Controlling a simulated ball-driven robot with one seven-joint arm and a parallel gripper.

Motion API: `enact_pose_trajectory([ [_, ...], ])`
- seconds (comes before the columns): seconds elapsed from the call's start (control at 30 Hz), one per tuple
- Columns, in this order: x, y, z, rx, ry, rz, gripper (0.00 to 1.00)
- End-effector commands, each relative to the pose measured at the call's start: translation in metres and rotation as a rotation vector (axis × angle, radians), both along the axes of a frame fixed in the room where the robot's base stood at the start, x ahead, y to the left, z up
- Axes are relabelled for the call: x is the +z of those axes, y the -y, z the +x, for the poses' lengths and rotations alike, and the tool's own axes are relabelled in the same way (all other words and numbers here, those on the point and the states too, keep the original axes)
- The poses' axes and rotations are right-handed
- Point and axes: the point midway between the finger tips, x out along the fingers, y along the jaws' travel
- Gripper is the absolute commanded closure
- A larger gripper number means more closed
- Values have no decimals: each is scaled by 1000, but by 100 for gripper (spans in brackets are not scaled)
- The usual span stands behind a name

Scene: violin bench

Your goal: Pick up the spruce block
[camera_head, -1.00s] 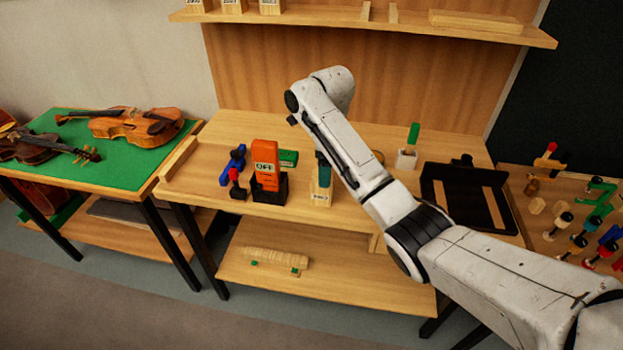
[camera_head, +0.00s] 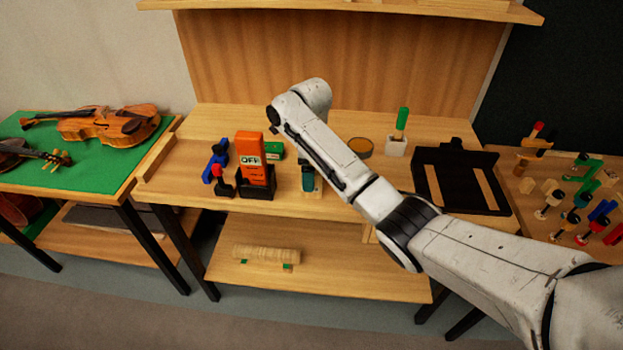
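No block is clearly marked as spruce, so I cannot tell which one it is. A pale ribbed wooden piece (camera_head: 266,253) lies on the lower shelf of the bench, with small green bits at its front. Small pale blocks (camera_head: 552,186) stand on the right-hand table. A pale wooden holder (camera_head: 318,190) with a teal-handled tool (camera_head: 308,178) stands on the bench top, partly beside my arm in the picture. My arm reaches from the lower right over the bench and bends at its upper end. My gripper does not show.
On the bench top (camera_head: 190,165) stand an orange "OFF" device (camera_head: 252,158), a blue tool (camera_head: 215,160), a green box (camera_head: 274,150), a round tin (camera_head: 361,146), a green-handled brush (camera_head: 402,118) and a black tray (camera_head: 432,190). Violins (camera_head: 105,124) lie on the green-topped table at left.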

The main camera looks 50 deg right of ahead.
Motion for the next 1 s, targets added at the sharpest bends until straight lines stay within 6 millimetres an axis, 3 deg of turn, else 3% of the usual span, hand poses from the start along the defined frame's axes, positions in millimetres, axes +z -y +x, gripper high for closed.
enact_pose_trajectory([
  [0.2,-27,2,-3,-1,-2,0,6],
  [0.5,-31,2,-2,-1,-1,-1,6],
  [1.0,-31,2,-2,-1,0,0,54],
])
